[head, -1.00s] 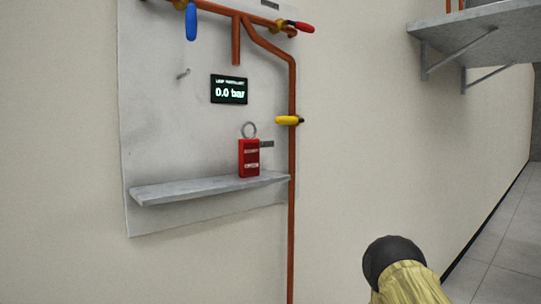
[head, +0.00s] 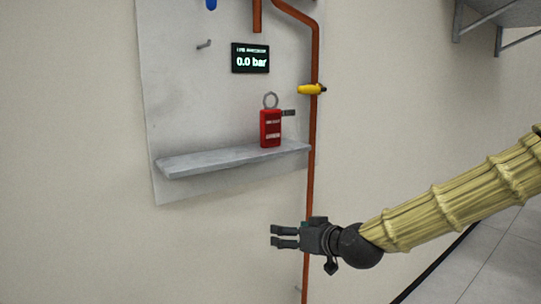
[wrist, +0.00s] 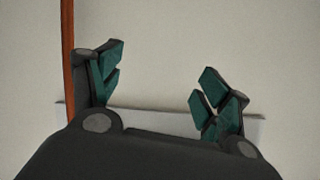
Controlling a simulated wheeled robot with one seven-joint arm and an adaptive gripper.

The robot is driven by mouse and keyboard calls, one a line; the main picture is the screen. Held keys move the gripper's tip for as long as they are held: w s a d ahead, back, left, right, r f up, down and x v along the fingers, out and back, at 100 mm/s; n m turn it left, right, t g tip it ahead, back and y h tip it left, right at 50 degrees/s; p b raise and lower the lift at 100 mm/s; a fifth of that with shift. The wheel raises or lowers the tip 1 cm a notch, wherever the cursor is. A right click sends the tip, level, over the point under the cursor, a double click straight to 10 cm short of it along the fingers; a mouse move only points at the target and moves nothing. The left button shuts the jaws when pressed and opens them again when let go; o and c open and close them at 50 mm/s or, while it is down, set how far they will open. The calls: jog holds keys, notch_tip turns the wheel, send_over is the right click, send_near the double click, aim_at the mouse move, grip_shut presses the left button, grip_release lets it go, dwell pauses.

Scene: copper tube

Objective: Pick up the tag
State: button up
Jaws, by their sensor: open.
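The red tag (head: 270,128) stands upright near the right end of a grey shelf (head: 215,161) in the head view. It has pale lettering and a metal ring (head: 270,100) at its top. My gripper (head: 276,237) is open and empty. It is below the shelf in the picture, apart from the tag, with its fingers pointing left. In the wrist view the green-padded fingers (wrist: 160,85) are spread apart with nothing between them, and the tag does not show there.
A copper pipe (head: 312,150) with a yellow valve handle (head: 310,89) runs down just right of the tag. A display (head: 250,58) reading 0.0 bar and a small hook (head: 204,44) are on the panel above. A bracketed shelf (head: 492,12) is at upper right.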

aim_at(273, 126)
notch_tip(273, 126, up, 27)
jog(key=s+n+t+y+p, duration=0.1)
jog(key=n+t+y, duration=0.2)
jog(key=shift+p+x, duration=0.9)
jog(key=shift+x, duration=1.75)
jog(key=shift+w+a+f+p, duration=0.1)
jog(key=shift+w+a+p, duration=0.15)
jog(key=shift+w+p, duration=0.35)
jog(key=shift+w+a+p, duration=0.2)
jog(key=shift+w+p, duration=0.1)
jog(key=shift+w, duration=0.5)
jog(key=shift+p+x, duration=0.4)
jog(key=shift+x, duration=0.8)
jog(key=c, duration=1.1)
